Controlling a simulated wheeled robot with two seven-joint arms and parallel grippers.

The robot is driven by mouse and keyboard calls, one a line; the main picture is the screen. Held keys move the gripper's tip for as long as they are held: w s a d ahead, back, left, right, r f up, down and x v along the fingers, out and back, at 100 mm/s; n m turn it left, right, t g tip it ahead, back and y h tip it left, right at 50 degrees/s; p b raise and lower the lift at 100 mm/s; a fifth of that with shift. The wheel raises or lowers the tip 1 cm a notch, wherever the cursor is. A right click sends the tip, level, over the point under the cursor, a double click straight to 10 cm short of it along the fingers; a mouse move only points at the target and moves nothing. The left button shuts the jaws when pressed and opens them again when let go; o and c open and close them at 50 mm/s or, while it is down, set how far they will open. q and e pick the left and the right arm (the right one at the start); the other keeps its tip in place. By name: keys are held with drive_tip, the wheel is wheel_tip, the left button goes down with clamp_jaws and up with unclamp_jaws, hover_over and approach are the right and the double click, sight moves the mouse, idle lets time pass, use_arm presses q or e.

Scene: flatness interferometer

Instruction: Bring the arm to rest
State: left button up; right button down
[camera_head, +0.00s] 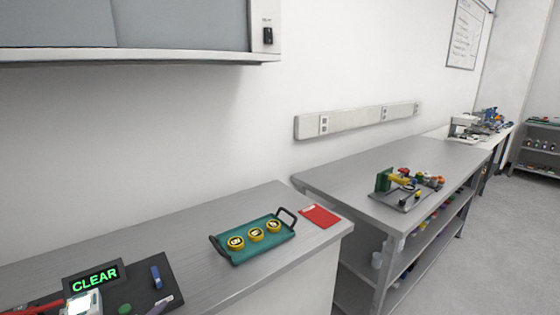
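Neither of my arms nor grippers shows in the head view. The grey bench (190,222) in the foreground carries a dark device (140,285) at the lower left. A sign on it (95,278) reads CLEAR in green letters. A blue upright part (157,277) and a green round part (125,309) are on the device. A small light-coloured unit with a screen (82,304) is cut off by the bottom edge.
A teal tray (270,251) with dark handles holds three yellow round pieces (255,234). A red card (319,216) lies beside it. A shelf cabinet (150,56) overhangs the bench. A second bench (345,181) bears a colourful fixture (408,185). The floor at right (500,250) is clear.

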use_arm(q)
drive_tip(key=s+f+n+g+h, duration=0.1)
drive_tip(key=s+f+n+g, duration=0.1)
drive_tip(key=s+f+g, duration=0.45)
drive_tip(key=s+f+n+g, duration=0.15)
drive_tip(key=s+f, duration=0.25)
drive_tip(key=s, duration=0.6)
wheel_tip(320, 180, down, 22)
drive_tip(key=s+g, duration=0.1)
drive_tip(key=s+a+f+g, duration=0.1)
drive_tip(key=s+a+f, duration=0.2)
drive_tip(key=s+f, duration=1.3)
drive_tip(key=shift+s, duration=0.95)
